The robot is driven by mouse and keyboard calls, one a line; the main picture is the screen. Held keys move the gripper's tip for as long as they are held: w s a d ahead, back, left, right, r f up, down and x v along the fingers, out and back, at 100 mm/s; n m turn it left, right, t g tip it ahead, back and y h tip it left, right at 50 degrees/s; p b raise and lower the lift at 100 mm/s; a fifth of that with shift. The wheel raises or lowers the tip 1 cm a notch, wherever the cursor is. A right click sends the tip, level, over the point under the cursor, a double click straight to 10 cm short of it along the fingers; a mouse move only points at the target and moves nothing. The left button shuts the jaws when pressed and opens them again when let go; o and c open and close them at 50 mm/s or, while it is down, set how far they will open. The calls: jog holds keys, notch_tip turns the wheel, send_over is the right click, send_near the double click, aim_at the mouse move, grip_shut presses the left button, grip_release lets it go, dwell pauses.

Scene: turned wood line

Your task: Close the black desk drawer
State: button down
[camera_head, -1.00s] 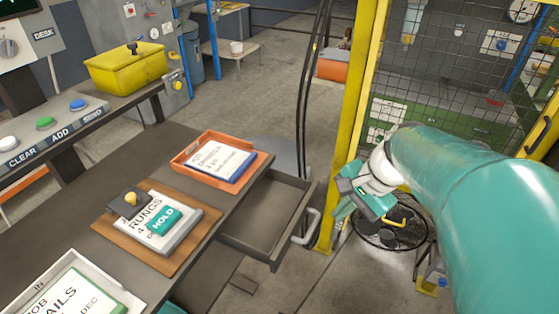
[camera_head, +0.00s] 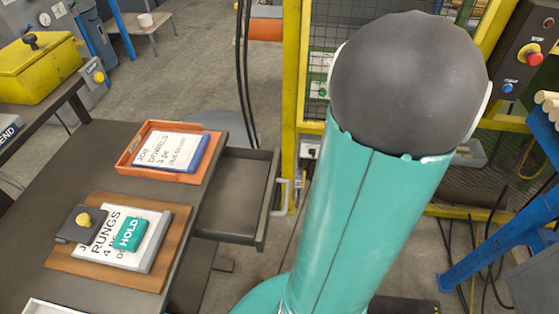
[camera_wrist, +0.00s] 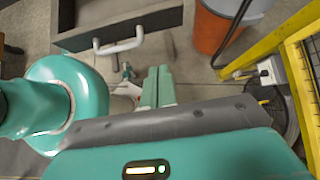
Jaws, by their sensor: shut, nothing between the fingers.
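The black desk drawer (camera_head: 232,200) stands pulled out from the right side of the dark desk (camera_head: 95,165), and it is empty. Its pale bar handle (camera_head: 280,196) is on the drawer's front, facing right. In the wrist view the drawer (camera_wrist: 110,17) is at the top, with the handle (camera_wrist: 120,46) below its front edge. My gripper (camera_wrist: 158,72) shows there as two teal fingers side by side, shut and empty. It appears just below and right of the handle, with no contact seen. In the head view my gripper is hidden behind my arm.
On the desk are an orange tray (camera_head: 128,163) with a job card and a brown board (camera_head: 172,255) with a RUNGS card. A yellow post (camera_head: 291,90) and mesh fence stand beyond the drawer. An orange bin (camera_wrist: 215,25) shows in the wrist view.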

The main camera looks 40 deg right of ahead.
send_near(278, 172)
jog(key=shift+x, duration=3)
jog(key=shift+f, duration=0.1)
